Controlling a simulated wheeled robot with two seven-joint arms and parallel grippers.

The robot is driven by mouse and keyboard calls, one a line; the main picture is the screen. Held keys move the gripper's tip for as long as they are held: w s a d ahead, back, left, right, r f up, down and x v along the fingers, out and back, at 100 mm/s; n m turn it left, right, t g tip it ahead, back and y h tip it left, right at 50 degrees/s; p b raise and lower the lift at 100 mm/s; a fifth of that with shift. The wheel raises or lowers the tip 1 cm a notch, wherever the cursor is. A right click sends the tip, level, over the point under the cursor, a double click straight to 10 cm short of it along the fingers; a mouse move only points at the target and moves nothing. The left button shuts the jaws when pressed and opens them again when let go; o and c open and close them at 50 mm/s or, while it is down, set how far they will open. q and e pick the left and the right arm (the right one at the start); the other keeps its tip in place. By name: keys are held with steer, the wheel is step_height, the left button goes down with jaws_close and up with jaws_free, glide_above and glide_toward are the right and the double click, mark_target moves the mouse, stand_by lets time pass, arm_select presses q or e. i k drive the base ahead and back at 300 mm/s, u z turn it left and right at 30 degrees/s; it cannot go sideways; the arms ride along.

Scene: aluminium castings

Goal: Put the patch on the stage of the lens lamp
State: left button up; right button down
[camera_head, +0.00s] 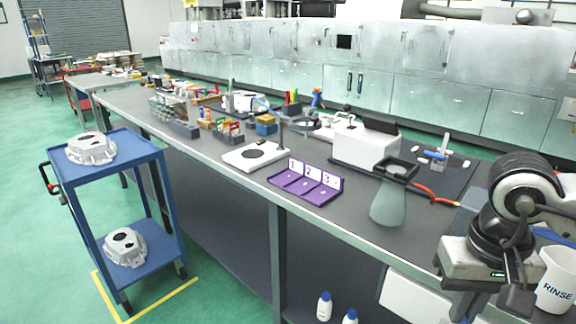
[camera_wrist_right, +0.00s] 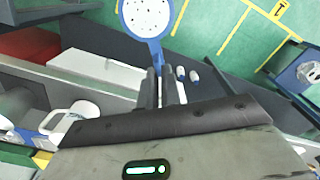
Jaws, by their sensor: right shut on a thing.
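The lens lamp stands on the bench in the head view. My right gripper (camera_wrist_right: 160,78), also in the head view (camera_head: 462,300), is over the bench's front edge at the right. It is shut on the handle of a blue-rimmed white disc with dark dots (camera_wrist_right: 147,16), apparently the patch. The disc is out of the head view. My left gripper is not in view.
A purple numbered rack (camera_head: 316,196), a white box (camera_head: 355,147) and a green-grey flared object with a dark square top (camera_head: 388,205) stand between the lamp and my right arm. A RINSE cup (camera_head: 556,283) is beside it. A blue cart (camera_head: 115,166) holds castings.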

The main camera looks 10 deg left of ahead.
mark_target(253, 154)
steer(key=u, duration=0.9)
steer(key=i, duration=2.1)
steer(key=z, duration=0.3)
